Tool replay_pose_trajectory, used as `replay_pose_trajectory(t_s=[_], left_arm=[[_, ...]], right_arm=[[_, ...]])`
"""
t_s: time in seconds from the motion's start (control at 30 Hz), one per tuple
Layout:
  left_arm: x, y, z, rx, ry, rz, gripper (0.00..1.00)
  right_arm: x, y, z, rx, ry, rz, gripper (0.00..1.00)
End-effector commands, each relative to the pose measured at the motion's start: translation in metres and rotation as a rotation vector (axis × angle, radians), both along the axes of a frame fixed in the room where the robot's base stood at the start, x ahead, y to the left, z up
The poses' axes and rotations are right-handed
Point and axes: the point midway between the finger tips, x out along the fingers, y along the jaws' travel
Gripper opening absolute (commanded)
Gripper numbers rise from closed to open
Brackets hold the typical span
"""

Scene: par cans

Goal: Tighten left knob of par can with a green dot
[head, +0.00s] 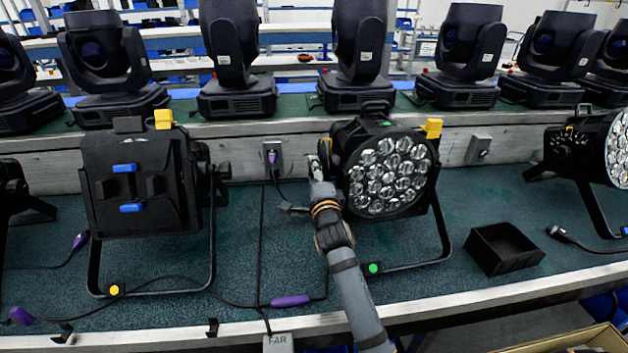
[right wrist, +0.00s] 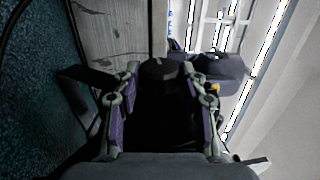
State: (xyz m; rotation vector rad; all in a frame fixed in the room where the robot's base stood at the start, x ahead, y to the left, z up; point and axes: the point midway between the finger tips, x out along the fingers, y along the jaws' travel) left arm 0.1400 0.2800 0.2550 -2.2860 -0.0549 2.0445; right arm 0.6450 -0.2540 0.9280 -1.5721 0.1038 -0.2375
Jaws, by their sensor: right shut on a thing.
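The par can with the green dot (head: 388,165) stands in the middle of the bench, its round face of clear lenses turned to the front right. The green dot (head: 374,268) is on the lower left of its floor bracket. My right gripper (head: 322,160) is at the left side of this par can, where the bracket meets the housing. In the right wrist view its fingers are shut around the dark left knob (right wrist: 162,72). In the head view the gripper largely hides this knob. My left gripper is in neither view.
A par can with a yellow dot (head: 138,185) stands to the left, and another par can (head: 590,150) to the right. Cables with purple connectors (head: 290,301) lie in front. Moving heads line the back shelf.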

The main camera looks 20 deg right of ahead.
Motion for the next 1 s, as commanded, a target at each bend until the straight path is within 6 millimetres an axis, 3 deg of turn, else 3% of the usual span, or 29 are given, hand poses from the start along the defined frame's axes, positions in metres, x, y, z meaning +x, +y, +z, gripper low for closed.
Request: replay_pose_trajectory(t_s=[0.47, 0.5, 0.63, 1.0], left_arm=[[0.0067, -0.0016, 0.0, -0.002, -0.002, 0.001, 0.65], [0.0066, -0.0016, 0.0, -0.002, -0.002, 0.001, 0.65], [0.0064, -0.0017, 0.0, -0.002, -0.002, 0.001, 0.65], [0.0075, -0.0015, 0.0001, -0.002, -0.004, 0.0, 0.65]], right_arm=[[0.0001, 0.0001, -0.0014, 0.0, -0.003, 0.0, 0.1], [0.0001, 0.0001, -0.0014, 0.0, -0.004, 0.0, 0.46], [0.0001, 0.0001, -0.001, -0.001, -0.004, 0.0, 0.64], [-0.0052, 0.0015, -0.0012, 0.0, -0.005, 0.001, 0.65]])
